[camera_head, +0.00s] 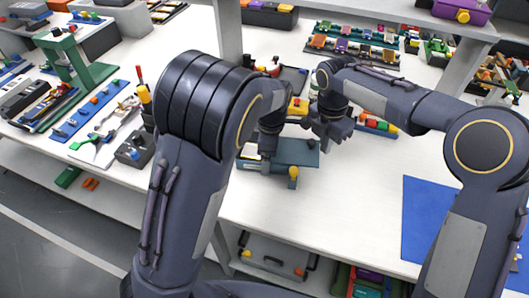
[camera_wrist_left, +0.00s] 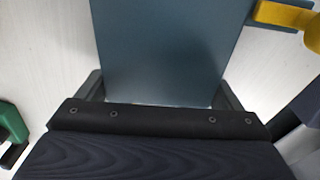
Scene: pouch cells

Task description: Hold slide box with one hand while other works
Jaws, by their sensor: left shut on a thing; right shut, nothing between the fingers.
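The slide box, a teal flat-topped box (camera_head: 304,153) with a yellow knob on its front, stands on the white table near the middle of the head view. In the left wrist view its smooth blue-grey face (camera_wrist_left: 160,45) fills the space between the fingers. My left gripper (camera_wrist_left: 160,97) is shut on this box, one finger at each side. In the head view my left arm hides part of the box and most of that gripper. My right gripper (camera_head: 332,132) is shut and empty, just behind and above the box's right end.
A blue mat (camera_head: 424,215) lies on the right of the table. A strip of coloured blocks (camera_head: 378,125) lies behind my right gripper. Tools and a green stand (camera_head: 85,65) crowd the left. The table front between box and mat is clear.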

